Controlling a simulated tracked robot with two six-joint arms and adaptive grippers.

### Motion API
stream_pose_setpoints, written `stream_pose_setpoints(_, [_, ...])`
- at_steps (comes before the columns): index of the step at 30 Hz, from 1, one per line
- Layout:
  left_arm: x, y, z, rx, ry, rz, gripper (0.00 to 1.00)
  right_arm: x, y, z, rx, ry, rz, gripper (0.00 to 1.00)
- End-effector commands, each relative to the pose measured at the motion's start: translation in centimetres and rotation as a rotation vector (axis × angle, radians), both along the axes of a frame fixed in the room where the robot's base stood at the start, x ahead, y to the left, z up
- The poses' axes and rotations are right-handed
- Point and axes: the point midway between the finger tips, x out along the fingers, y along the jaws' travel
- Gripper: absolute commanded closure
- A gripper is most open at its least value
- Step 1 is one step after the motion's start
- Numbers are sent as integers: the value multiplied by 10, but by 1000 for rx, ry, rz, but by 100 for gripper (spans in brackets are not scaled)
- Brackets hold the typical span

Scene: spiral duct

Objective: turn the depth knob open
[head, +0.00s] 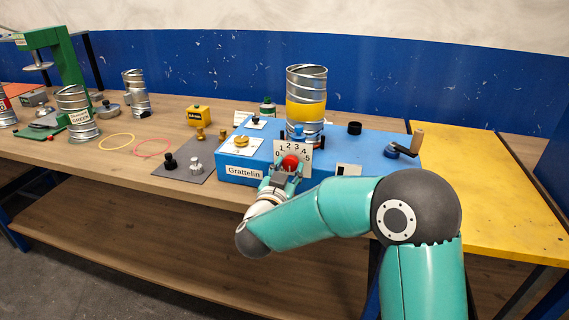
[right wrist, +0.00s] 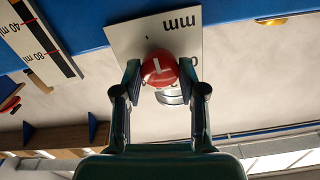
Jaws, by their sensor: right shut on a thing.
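The depth knob (head: 290,161) is red and sits at the front of the blue machine (head: 234,166) labelled "Grattelin". Behind it stands a white scale plate (head: 305,149) with numbers from 0 to 5. My right gripper (head: 288,170) reaches the knob from the front and is shut on it. In the right wrist view the red knob (right wrist: 158,68) shows a white mark and lies between the two fingers of my right gripper (right wrist: 160,75). The scale plate (right wrist: 180,32) there reads "mm". The gripper partly hides the knob in the head view. My left gripper is not in view.
A spiral duct with a yellow band (head: 305,110) stands on the machine. A hand crank (head: 405,148) is at its right end. Small knobs (head: 183,163) stand on a grey mat to the left. The yellow tabletop (head: 490,200) at right is clear.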

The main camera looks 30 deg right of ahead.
Motion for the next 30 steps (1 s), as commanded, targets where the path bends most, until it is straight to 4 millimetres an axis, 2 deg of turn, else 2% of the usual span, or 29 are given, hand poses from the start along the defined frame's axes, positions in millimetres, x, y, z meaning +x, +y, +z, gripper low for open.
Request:
stream_pose_setpoints(7, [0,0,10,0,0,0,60,-1,-1,-1,-63,80,-4,94])
stream_pose_setpoints(23, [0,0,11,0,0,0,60,-1,-1,-3,-81,104,-3,94])
stream_pose_setpoints(24, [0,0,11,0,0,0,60,-1,-1,-3,-81,105,-3,56])
stream_pose_setpoints(28, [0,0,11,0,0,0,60,-1,-1,-3,-81,103,-2,34])
stream_pose_setpoints(30, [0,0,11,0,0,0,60,-1,-1,-2,-82,102,-3,34])
